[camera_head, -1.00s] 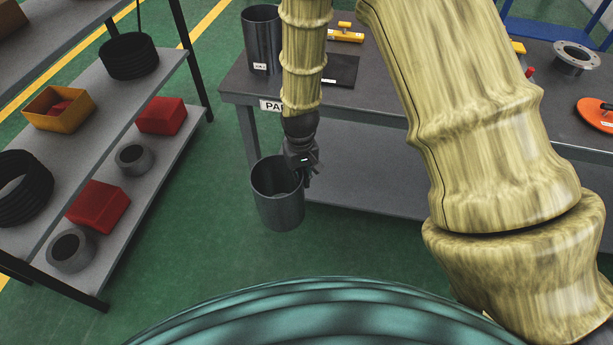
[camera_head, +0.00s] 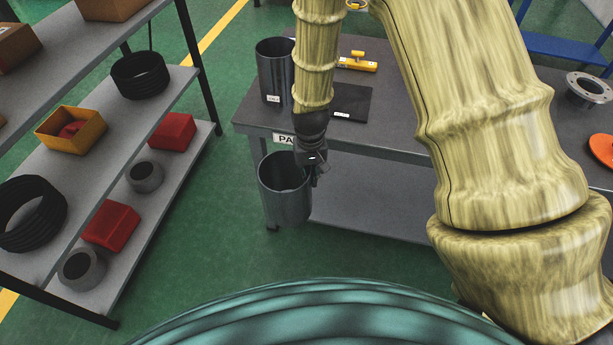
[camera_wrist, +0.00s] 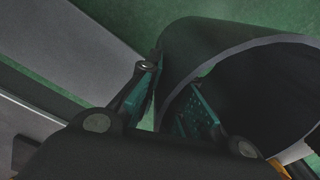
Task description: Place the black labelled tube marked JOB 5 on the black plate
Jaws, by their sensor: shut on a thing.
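A dark tube (camera_head: 285,194) hangs upright from my gripper (camera_head: 312,176), in front of the table's front edge and below its top. In the wrist view the gripper (camera_wrist: 175,110) is shut on the rim of the tube (camera_wrist: 190,50), one finger outside the wall and one inside. No label shows on the held tube, so I cannot read its marking. The black plate (camera_head: 350,104) lies flat on the table, partly hidden behind my arm. A second dark tube (camera_head: 275,75) with a small white label stands on the table left of the plate; its text is too small to read.
The grey table (camera_head: 400,125) has a yellow tool (camera_head: 357,63) behind the plate, and a flange (camera_head: 590,88) and orange disc (camera_head: 602,149) at right. A shelf rack (camera_head: 100,180) with bins and rings stands at left. Green floor is free between rack and table.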

